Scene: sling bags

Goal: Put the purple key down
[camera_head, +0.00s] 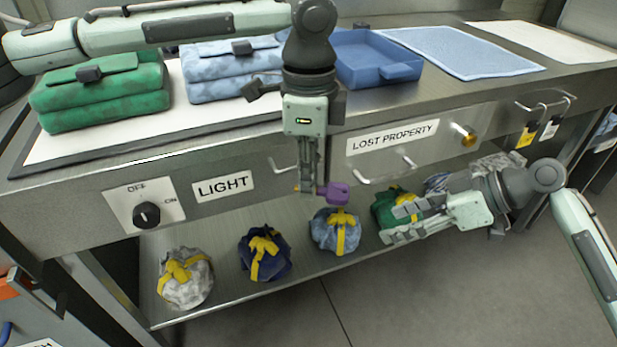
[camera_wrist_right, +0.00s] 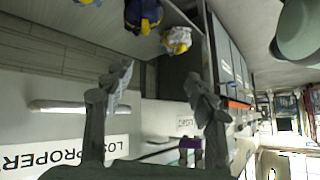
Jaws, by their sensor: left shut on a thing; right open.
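The purple key (camera_head: 336,192) is at the tips of my left gripper (camera_head: 313,189), which points down in front of the table's front panel and is shut on it. The key is held in the air below the "LOST PROPERTY" label (camera_head: 392,137). A small purple patch, likely the key, also shows in the right wrist view (camera_wrist_right: 190,143). My right gripper (camera_head: 394,222) is open, to the right of and lower than the key, in front of the green bag on the shelf. Its spread fingers show in the right wrist view (camera_wrist_right: 160,85), with nothing between them.
Several tied bags stand on the lower shelf (camera_head: 225,302). Green (camera_head: 110,95) and light blue (camera_head: 228,75) folded bags, a blue tray (camera_head: 385,82) and a blue mat (camera_head: 460,52) are on top. Hooks with tags (camera_head: 528,136), a brass knob and a light switch (camera_head: 146,214) are on the front.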

